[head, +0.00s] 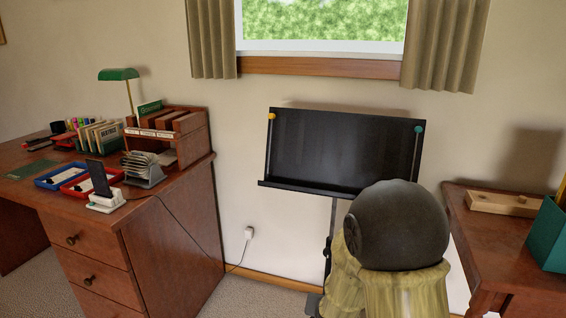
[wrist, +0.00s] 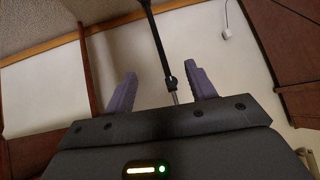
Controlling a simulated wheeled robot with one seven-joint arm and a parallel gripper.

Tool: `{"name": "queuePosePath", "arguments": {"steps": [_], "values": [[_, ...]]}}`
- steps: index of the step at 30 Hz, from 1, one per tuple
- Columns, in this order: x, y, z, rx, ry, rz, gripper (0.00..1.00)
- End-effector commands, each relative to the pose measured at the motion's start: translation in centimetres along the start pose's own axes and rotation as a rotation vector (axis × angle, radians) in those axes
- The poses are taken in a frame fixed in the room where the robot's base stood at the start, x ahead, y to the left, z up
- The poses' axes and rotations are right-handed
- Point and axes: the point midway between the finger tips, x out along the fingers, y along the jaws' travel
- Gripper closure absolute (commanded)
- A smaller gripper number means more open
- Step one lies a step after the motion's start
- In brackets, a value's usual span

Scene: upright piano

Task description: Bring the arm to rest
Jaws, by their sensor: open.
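My gripper (wrist: 160,70) shows in the wrist view with its two purple fingers spread apart and nothing between their tips. The thin dark pole of the music stand (wrist: 157,45) appears beyond the fingers; whether it is close to them I cannot tell. In the head view the black music stand (head: 345,150) stands against the wall, with a yellow knob at its upper left and a green one at its upper right. A dark rounded part of my arm hides the stand's lower right. My gripper is hidden in the head view.
A wooden desk (head: 175,240) at the left carries trays, a phone on a white dock (head: 103,190), files and a green lamp (head: 118,74). A wooden table (head: 490,240) at the right holds a wooden block and a green box (head: 548,235). A cord runs to a wall socket (head: 249,232).

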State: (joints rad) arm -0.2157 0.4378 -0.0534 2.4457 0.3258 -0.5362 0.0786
Motion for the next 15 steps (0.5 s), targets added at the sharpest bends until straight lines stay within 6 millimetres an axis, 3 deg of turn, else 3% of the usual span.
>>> {"name": "queuePosePath", "arguments": {"steps": [9,15], "values": [[-8.7,3.0,2.7,-0.118,-0.319,-0.031,0.44],[-13.3,5.1,4.6,-0.192,-0.466,-0.017,0.44]]}}
